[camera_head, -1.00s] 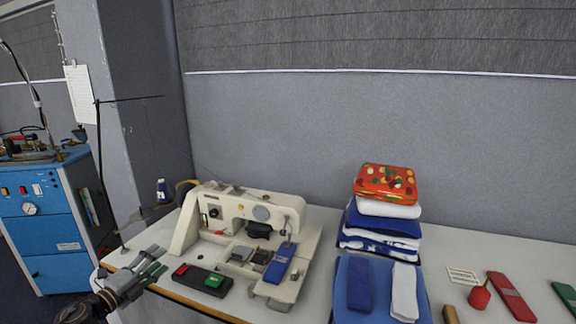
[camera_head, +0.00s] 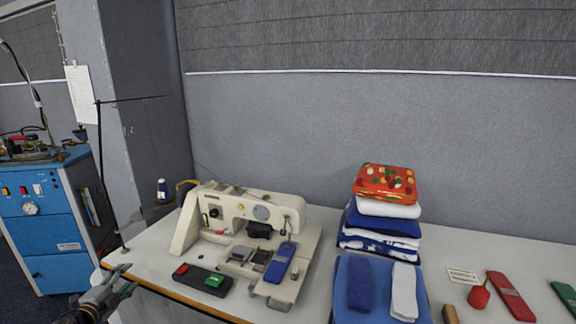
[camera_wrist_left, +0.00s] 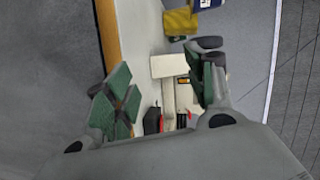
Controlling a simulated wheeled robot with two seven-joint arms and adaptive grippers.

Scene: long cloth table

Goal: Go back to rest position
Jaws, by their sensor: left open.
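My left gripper (camera_head: 120,282) is at the lower left of the head view, off the table's front left corner. It is open and holds nothing. In the left wrist view its two green-padded fingers (camera_wrist_left: 160,98) stand wide apart, with the table and part of the sewing machine showing between and beyond them. My right gripper is not in view.
A cream sewing machine (camera_head: 240,216) stands on the long table (camera_head: 150,262), with a switch box (camera_head: 200,280) before it. Folded cloths (camera_head: 385,215) are stacked to its right. A blue cabinet (camera_head: 45,235) stands at the far left.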

